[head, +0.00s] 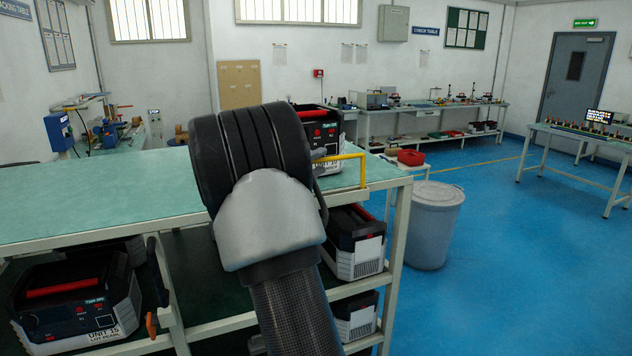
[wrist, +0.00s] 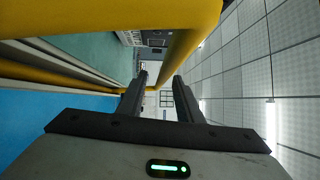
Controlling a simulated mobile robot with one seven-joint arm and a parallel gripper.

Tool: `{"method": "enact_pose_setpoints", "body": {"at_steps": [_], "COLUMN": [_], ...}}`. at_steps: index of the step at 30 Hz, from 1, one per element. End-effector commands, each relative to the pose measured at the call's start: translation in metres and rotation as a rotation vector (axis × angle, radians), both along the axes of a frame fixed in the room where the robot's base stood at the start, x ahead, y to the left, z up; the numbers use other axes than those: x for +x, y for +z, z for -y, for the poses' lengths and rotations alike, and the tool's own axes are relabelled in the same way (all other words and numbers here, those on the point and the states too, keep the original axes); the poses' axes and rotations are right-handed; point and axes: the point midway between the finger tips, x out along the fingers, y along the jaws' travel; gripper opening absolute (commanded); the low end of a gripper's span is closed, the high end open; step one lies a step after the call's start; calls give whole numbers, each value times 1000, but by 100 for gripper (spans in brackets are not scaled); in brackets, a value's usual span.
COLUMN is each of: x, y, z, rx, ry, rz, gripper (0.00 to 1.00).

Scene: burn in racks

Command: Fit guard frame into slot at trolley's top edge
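The yellow guard frame (head: 346,157) shows past my wrist at the right end of the trolley's green top (head: 120,195). One bar runs level above the top, and one leg points down by the top's right edge (head: 385,184). I cannot tell whether the leg is in a slot; the slot is not visible. In the wrist view, the frame's thick bars (wrist: 110,18) cross close to the camera, and a bar narrows down to between my fingertips.
A black-and-red unit (head: 318,130) stands on the trolley top behind the frame. More units (head: 75,300) sit on the lower shelves. A grey bin (head: 436,225) stands to the right of the trolley.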

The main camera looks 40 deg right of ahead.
Motion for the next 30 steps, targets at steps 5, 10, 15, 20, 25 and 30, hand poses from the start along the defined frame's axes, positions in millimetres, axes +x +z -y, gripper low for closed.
{"method": "enact_pose_setpoints", "body": {"at_steps": [5,10,15,20,25,30], "x": [1,1,0,0,0,0], "y": [0,0,0,0,0,0], "z": [1,1,1,1,1,1], "rx": [0,0,0,0,0,0], "ry": [1,1,1,1,1,1], "rz": [0,0,0,0,0,0], "gripper": [33,9,0,0,0,0]}}
